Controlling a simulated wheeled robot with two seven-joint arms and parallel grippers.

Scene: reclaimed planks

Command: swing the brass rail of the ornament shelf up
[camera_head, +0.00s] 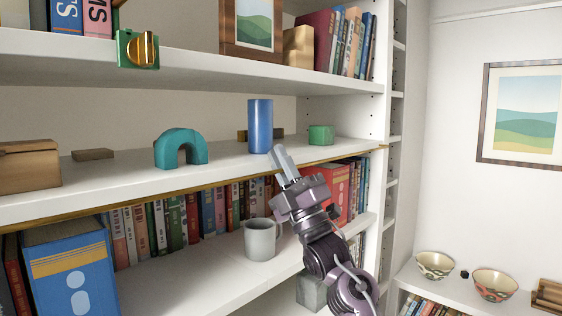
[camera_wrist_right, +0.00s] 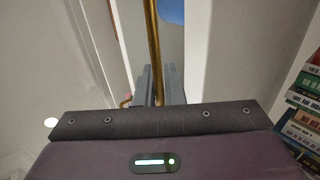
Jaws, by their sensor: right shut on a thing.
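The brass rail (camera_head: 215,183) is a thin gold bar along the lower front edge of the ornament shelf (camera_head: 120,176). It lies low, below the shelf's surface. My right gripper (camera_head: 282,160) reaches up to the shelf's front edge and is shut on the rail. In the right wrist view the rail (camera_wrist_right: 153,50) runs down between the grey fingers (camera_wrist_right: 153,88). The fingers hide part of the rail in the head view. A blue cylinder (camera_head: 260,127) stands upright on the shelf just behind the fingertips. My left gripper is not in view.
The shelf also holds a teal arch (camera_head: 181,146), a green block (camera_head: 321,134), a wooden box (camera_head: 28,166) and a flat brown block (camera_head: 93,154). A grey mug (camera_head: 261,239) stands on the shelf below, close to my right arm, with books behind it.

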